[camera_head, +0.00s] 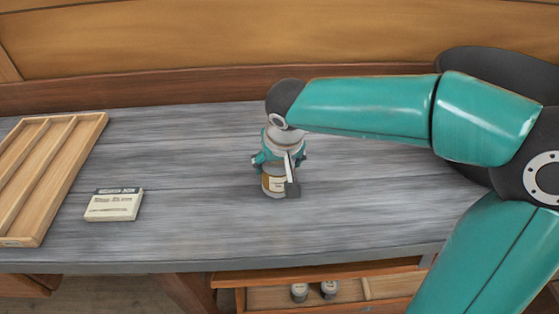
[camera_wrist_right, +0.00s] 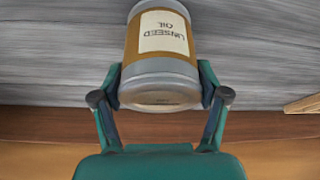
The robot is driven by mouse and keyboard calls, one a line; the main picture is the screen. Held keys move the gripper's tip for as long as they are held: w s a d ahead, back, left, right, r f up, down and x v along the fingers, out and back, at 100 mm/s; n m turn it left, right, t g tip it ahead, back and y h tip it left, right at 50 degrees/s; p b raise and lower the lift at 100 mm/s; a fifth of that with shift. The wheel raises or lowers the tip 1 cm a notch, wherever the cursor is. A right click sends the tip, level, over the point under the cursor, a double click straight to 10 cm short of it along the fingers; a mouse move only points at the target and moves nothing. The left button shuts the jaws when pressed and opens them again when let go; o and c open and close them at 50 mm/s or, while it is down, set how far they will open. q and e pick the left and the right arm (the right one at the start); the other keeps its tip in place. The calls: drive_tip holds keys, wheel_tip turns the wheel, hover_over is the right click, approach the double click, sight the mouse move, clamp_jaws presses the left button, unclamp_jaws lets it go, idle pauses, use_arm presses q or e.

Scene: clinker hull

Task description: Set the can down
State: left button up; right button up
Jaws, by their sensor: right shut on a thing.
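The can is a brown and grey tin with a cream label reading "LINSEED OIL". In the head view the can (camera_head: 272,184) is upright at the middle of the grey bench top (camera_head: 365,205), partly covered by my gripper. My right gripper (camera_head: 278,170) points down over it and is shut on it. In the right wrist view the can (camera_wrist_right: 162,62) sits between the two fingers of my right gripper (camera_wrist_right: 161,85), which touch its sides near the grey end. I cannot tell whether the can's base touches the bench. My left gripper is not in view.
A wooden divided tray (camera_head: 72,150) lies at the left of the bench. A small labelled box (camera_head: 114,205) is beside it. An open drawer (camera_head: 345,293) below the front edge holds small jars (camera_head: 329,289). The bench around the can is clear.

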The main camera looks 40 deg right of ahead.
drive_tip(key=shift+f, duration=0.1)
drive_tip(key=o, duration=1.6)
drive_tip(key=shift+c, duration=0.2)
drive_tip(key=v, duration=1.2)
drive_tip(key=shift+p, duration=0.4)
drive_tip(key=shift+a, duration=0.1)
